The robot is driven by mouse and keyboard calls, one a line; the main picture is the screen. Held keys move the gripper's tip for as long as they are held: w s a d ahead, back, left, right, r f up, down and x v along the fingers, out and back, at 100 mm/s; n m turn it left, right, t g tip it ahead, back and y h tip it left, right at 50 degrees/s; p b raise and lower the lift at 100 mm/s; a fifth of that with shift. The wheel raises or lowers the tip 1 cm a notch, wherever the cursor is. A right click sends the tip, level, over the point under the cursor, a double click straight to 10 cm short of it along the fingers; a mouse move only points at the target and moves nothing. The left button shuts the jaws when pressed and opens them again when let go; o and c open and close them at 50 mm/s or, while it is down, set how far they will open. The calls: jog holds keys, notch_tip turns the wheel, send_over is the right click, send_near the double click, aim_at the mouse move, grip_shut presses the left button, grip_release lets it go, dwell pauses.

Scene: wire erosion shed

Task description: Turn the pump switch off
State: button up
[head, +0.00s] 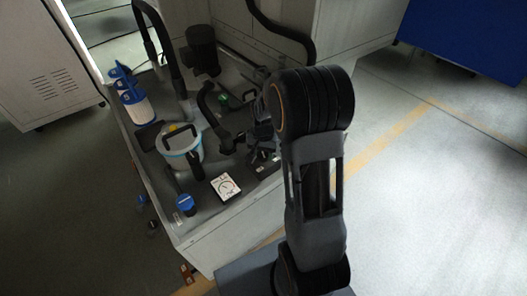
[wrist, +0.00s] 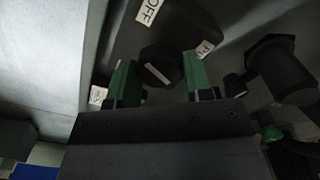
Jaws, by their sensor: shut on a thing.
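The pump switch shows in the wrist view as a black knob (wrist: 163,68) with a white pointer mark, on a dark box (wrist: 118,48). An OFF label (wrist: 150,11) lies above the knob, and a partly hidden label (wrist: 208,47) is at its right. Another label is partly covered at the left. My gripper (wrist: 160,72) has its green fingers on both sides of the knob and is shut on it. In the head view the switch box (head: 263,168) is partly hidden behind my arm.
Black hoses and a dark pump (head: 202,50) are close behind. Open floor lies to the right.

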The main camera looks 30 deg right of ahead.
aim_at(263, 154)
jog(key=shift+m, duration=0.6)
jog(key=o, duration=0.9)
jog(key=shift+r, duration=0.1)
notch_tip(263, 154, up, 14)
jog(key=p, duration=0.2)
jog(key=shift+p, duration=0.3)
